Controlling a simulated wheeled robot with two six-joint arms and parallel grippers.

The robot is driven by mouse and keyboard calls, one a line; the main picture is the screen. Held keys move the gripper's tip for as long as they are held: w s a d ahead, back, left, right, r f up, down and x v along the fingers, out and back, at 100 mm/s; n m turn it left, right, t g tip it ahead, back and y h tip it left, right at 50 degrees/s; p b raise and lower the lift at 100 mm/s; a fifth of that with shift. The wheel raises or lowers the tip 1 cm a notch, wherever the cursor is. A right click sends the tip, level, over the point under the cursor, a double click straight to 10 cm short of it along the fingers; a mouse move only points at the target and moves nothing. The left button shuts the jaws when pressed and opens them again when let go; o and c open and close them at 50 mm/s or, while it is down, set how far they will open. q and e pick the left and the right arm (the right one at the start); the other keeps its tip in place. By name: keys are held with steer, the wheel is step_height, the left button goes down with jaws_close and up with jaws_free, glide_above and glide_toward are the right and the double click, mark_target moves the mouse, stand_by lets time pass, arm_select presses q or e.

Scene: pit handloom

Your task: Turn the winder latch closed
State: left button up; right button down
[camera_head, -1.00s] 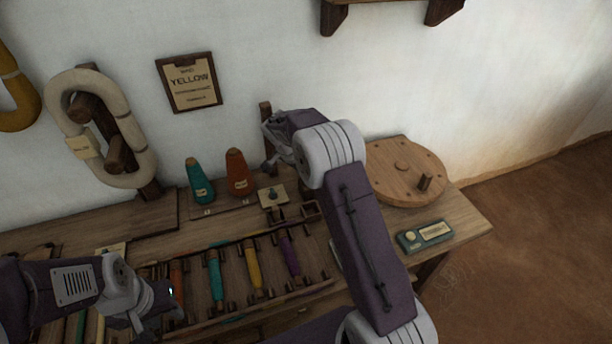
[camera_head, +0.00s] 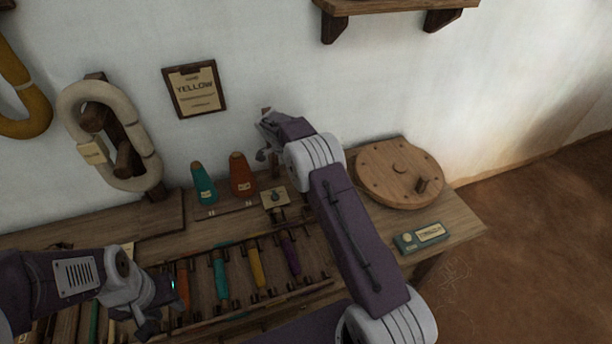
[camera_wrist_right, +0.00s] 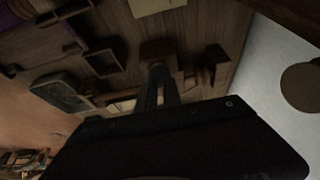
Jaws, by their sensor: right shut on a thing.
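My right gripper (camera_head: 264,138) is at the back of the bench, beside the wooden post by the wall, pointing down at its front. In the right wrist view its dark fingers (camera_wrist_right: 157,84) are close together and meet a brown wooden piece (camera_wrist_right: 160,50), which seems to be the winder latch. The hold itself is dark and partly hidden in both views. My left gripper (camera_head: 152,304) hangs over the left part of the bobbin rack, its fingers apart with nothing seen between them.
Teal cone (camera_head: 203,184) and orange cone (camera_head: 241,175) stand left of the right gripper. A small plate with a knob (camera_head: 274,198) lies below it. A round wooden disc (camera_head: 398,172) and a green box (camera_head: 423,237) are to the right. The bobbin rack (camera_head: 240,300) lies in front.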

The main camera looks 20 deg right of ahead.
stand_by(0.3)
steer(key=c, duration=1.5)
jaws_free()
steer(key=shift+r, duration=0.1)
steer(key=p+v, duration=0.2)
steer(key=v, duration=0.7)
